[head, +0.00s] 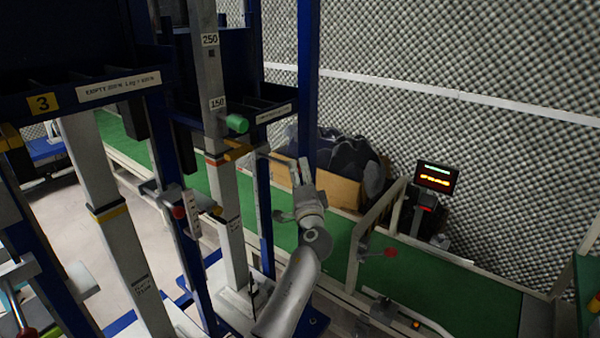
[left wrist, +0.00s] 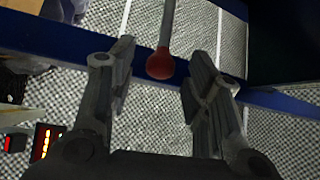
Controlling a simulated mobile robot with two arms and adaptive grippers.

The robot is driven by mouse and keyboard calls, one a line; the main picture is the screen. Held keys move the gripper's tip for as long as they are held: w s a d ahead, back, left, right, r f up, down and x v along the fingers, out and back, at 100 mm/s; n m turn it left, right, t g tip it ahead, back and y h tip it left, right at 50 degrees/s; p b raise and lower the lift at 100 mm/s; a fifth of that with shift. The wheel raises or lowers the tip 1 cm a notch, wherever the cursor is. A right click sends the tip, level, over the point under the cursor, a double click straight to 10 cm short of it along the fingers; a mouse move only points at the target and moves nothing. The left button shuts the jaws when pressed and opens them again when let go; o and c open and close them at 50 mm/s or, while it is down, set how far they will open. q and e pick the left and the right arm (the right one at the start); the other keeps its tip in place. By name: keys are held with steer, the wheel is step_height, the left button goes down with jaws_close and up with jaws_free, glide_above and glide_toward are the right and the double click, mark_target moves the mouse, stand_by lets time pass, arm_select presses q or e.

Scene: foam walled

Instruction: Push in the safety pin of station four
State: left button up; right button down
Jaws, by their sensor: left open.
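My left gripper (head: 303,172) is raised in front of a blue upright, its fingers pointing up. In the left wrist view its two fingers (left wrist: 160,85) are spread apart and empty. A red ball knob (left wrist: 160,64) on a grey rod shows between and beyond the fingertips; I cannot tell if it is the safety pin. No number four is readable. My right gripper is not in view.
A dark bin labelled 3 (head: 43,102) and blue and grey posts crowd the left. A railing with a red-knobbed lever (head: 391,252) stands right of my arm. A lit display (head: 437,177) is behind it.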

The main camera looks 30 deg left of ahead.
mark_target(274, 160)
arm_select(q)
steer(key=shift+w+a, duration=0.25)
steer(key=shift+c, duration=0.4)
jaws_close()
steer(key=a, duration=0.3)
steer(key=a+b, duration=0.1)
steer(key=a, duration=0.4)
steer(key=shift+w+a+r+b, duration=0.15)
steer(key=shift+w+a+b, duration=0.15)
steer(key=shift+b, duration=0.1)
